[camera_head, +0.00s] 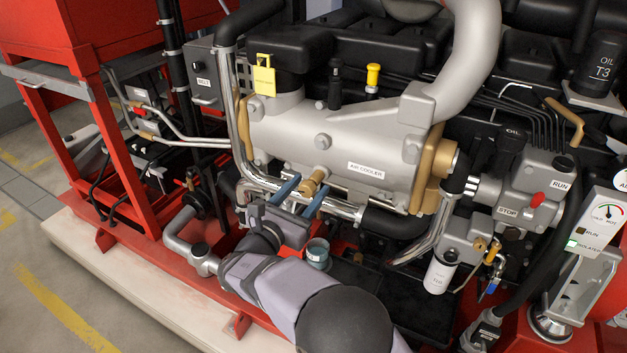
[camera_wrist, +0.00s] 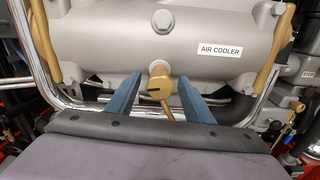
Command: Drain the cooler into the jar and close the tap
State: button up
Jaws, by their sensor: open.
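The air cooler (camera_head: 285,135) is a large silver-grey cylinder with a white label; it also fills the top of the wrist view (camera_wrist: 110,40). The brass tap (camera_head: 314,181) sticks out from its underside. In the wrist view the tap (camera_wrist: 160,82) has a round head with a dark slot and a thin stem slanting down. My gripper (camera_head: 303,191) is open, its two blue fingers pointing at the cooler. In the wrist view the fingers stand left and right of the tap with gaps. A small grey-blue jar (camera_head: 318,254) stands below, right of my wrist; its contents cannot be made out.
A chrome pipe (camera_head: 240,125) curves down the cooler's left side and runs beneath it. A dark hose (camera_head: 395,222) lies below right. A white filter canister (camera_head: 440,275) and the run/stop unit (camera_head: 520,210) are at right. A red frame (camera_head: 130,170) stands at left.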

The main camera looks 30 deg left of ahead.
aim_at(313, 182)
jog(key=shift+w, duration=1.7)
jog(key=shift+c, duration=0.3)
jog(key=c, duration=1)
